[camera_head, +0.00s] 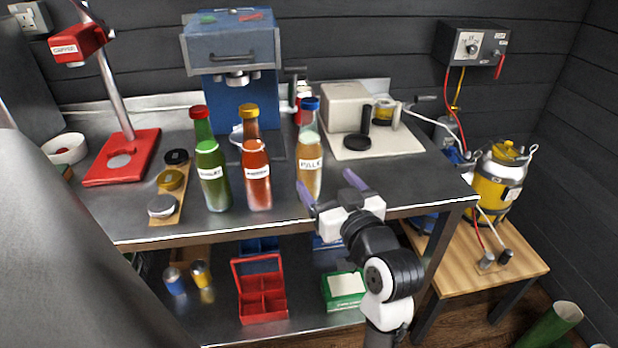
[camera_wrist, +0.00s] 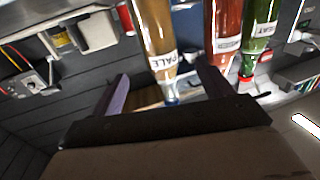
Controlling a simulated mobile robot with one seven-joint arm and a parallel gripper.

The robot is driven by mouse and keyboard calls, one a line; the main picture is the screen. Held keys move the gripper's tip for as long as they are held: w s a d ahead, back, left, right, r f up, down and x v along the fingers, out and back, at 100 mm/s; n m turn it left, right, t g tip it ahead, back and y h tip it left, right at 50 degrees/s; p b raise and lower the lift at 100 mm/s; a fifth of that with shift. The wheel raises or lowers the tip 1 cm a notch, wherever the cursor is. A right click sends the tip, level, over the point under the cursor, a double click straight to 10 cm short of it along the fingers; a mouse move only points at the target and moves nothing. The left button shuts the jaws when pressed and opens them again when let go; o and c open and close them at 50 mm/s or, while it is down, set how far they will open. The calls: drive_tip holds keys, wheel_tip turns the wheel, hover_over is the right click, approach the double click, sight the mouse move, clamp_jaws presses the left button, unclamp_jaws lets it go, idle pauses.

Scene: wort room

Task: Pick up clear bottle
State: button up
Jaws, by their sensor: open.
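The clear bottle (camera_head: 310,168) has a blue cap, pale amber contents and a white label reading PALE. It stands upright on the metal bench near the front edge. My gripper (camera_head: 330,190) is open and empty, just in front of the bottle and to its right, at the bench edge. In the wrist view, which is upside down, the clear bottle (camera_wrist: 157,40) shows between the two purple fingers of my gripper (camera_wrist: 163,88), with neither finger clearly touching it. Its blue cap points down in that view.
A red bottle (camera_head: 257,175) and a green bottle (camera_head: 212,175) stand left of the clear bottle. A blue press (camera_head: 235,60) stands behind, and a beige device (camera_head: 345,108) sits behind right. A red crate (camera_head: 262,305) is on the lower shelf.

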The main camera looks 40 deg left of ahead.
sight(315, 166)
drive_tip(key=p+x, duration=0.1)
drive_tip(key=x, duration=0.4)
drive_tip(key=shift+a+r, duration=0.1)
drive_tip(key=shift+a, duration=0.1)
drive_tip(key=shift+p+x, duration=0.45)
drive_tip(key=shift+x, duration=2.4)
drive_tip(key=shift+r, duration=0.15)
drive_tip(key=c, duration=1.6)
drive_tip(key=shift+w, duration=0.1)
